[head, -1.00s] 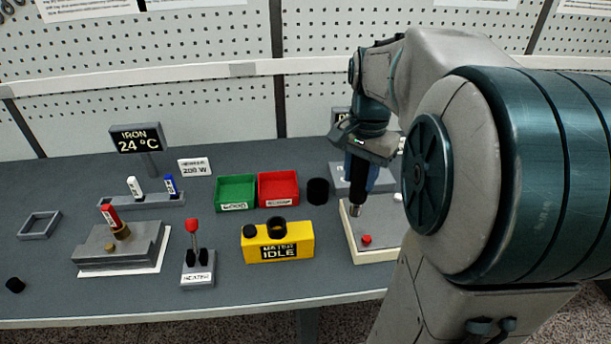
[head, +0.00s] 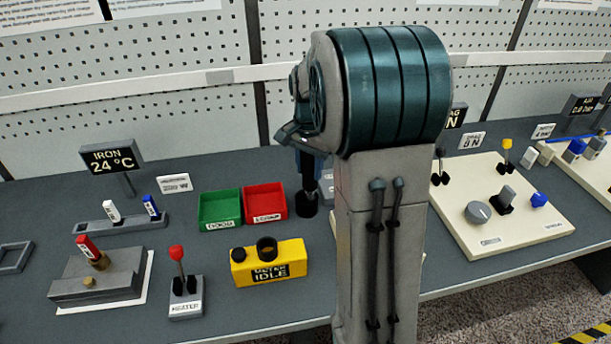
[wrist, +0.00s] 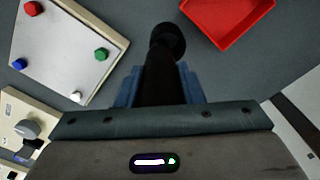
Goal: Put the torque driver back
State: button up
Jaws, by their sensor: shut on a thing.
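My gripper (head: 308,168) is shut on the dark torque driver (wrist: 160,78), which hangs down between its blue fingers. A round black cup (head: 307,205) stands on the bench just right of the red bin. The driver's lower end is at the cup's top in the head view; I cannot tell whether it is inside or just above. In the wrist view the black cup (wrist: 168,38) shows at the driver's far end. My arm hides part of the area to the right.
A red bin (head: 265,203) and a green bin (head: 220,210) sit left of the cup. A yellow meter box (head: 268,263) reading IDLE is in front. A pale panel with coloured buttons (wrist: 70,45) shows in the wrist view.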

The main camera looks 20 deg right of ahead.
aim_at(306, 178)
jog(key=shift+w+f, duration=0.35)
jog(key=shift+w, duration=0.3)
jog(key=shift+a+f, duration=0.1)
jog(key=shift+f, duration=1.95)
jog(key=shift+f, duration=0.2)
jog(key=o, duration=1.1)
jog(key=shift+r, duration=0.15)
